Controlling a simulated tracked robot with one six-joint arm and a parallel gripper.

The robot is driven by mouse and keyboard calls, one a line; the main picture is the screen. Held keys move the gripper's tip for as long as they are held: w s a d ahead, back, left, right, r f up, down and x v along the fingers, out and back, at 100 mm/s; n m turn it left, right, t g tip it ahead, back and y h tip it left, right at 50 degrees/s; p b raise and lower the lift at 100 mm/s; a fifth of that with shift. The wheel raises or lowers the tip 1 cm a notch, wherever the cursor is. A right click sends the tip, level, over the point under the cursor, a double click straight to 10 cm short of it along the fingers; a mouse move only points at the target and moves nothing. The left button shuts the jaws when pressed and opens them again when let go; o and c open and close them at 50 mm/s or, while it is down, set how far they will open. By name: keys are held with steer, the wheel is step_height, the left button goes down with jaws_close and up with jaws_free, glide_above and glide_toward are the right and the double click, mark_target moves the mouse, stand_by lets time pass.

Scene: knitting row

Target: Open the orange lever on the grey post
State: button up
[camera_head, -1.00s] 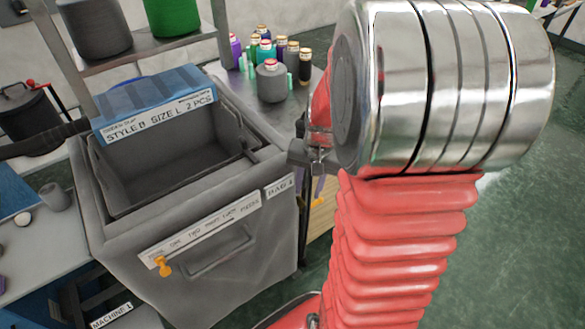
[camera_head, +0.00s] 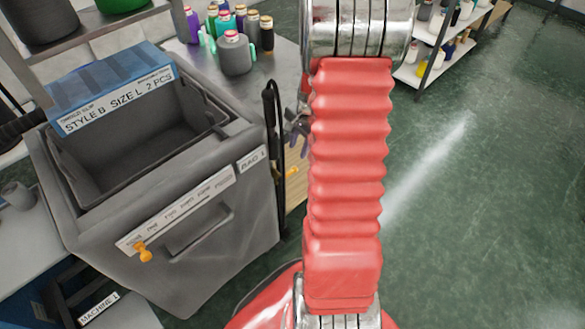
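A small orange lever (camera_head: 287,172) shows just left of my red arm, beside a thin dark upright piece with a curved top (camera_head: 272,125). I cannot tell clearly whether this upright is the grey post, and the arm hides the lever's right side. My gripper is mostly hidden behind my arm. Only small dark grey parts of what seems to be its end (camera_head: 298,125) show at the arm's left edge, above the orange lever in the picture. I cannot tell whether they touch anything or how the fingers stand.
A grey bin (camera_head: 205,265) with an orange pointer (camera_head: 144,252) on its front label stands at left. A blue "STYLE B SIZE L" holder (camera_head: 105,85) lies across its top. Several yarn cones (camera_head: 235,55) stand on a table behind. Green floor (camera_head: 480,220) is clear at right.

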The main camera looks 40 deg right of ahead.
mark_target(292, 170)
steer(key=shift+w+f, duration=0.45)
steer(key=shift+f, duration=1.8)
steer(key=shift+w+f, duration=0.45)
steer(key=shift+f, duration=1.8)
steer(key=shift+w+f, duration=0.45)
steer(key=shift+f, duration=1.8)
steer(key=shift+c, duration=0.3)
jaws_close()
